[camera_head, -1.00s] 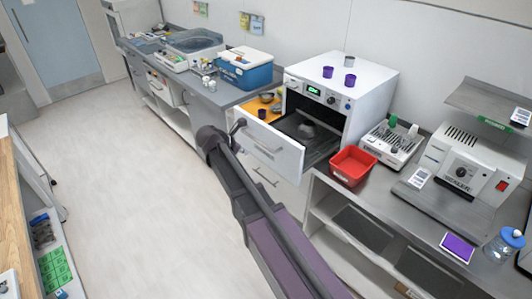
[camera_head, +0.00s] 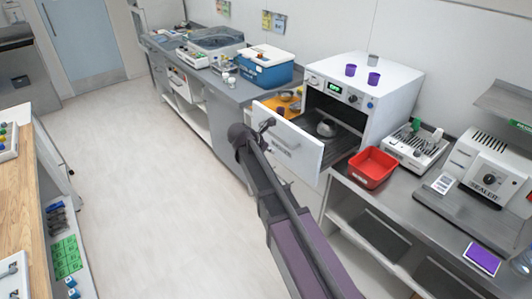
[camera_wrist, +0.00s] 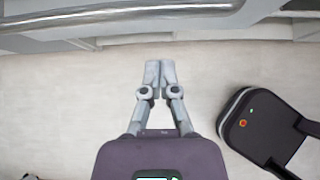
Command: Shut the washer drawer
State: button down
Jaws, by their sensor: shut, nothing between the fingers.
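The washer (camera_head: 391,95) is a white box with a green display, standing on the counter. Its drawer (camera_head: 296,149) is pulled out toward the aisle, with a white front and a bar handle. A metal bowl (camera_head: 326,128) sits inside on the dark drawer floor. My gripper (camera_head: 267,124) is in front of the drawer front, near its left part; I cannot tell whether it touches. In the wrist view my gripper (camera_wrist: 160,70) is shut and empty, pointing at a shiny handle bar (camera_wrist: 120,15) along the top, with floor showing between.
A red bin (camera_head: 372,167) stands right of the drawer on the steel counter. Purple cups (camera_head: 374,79) and a grey cup stand on the washer. An orange tray (camera_head: 288,97) with small items lies behind the drawer front. The floor (camera_head: 150,190) at left is clear.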

aim_at(287, 150)
jog(key=shift+w+d+f+b, duration=0.4)
jog(key=shift+w+d, duration=0.25)
jog(key=shift+d, duration=0.25)
jog(key=shift+w+d+f+b, duration=0.25)
jog(key=shift+w+d+f, duration=0.3)
jog(key=shift+d, duration=0.3)
jog(key=shift+w+d+f+b, duration=0.35)
jog(key=shift+w+d, duration=0.35)
jog(key=shift+d, duration=0.2)
jog(key=shift+w, duration=0.2)
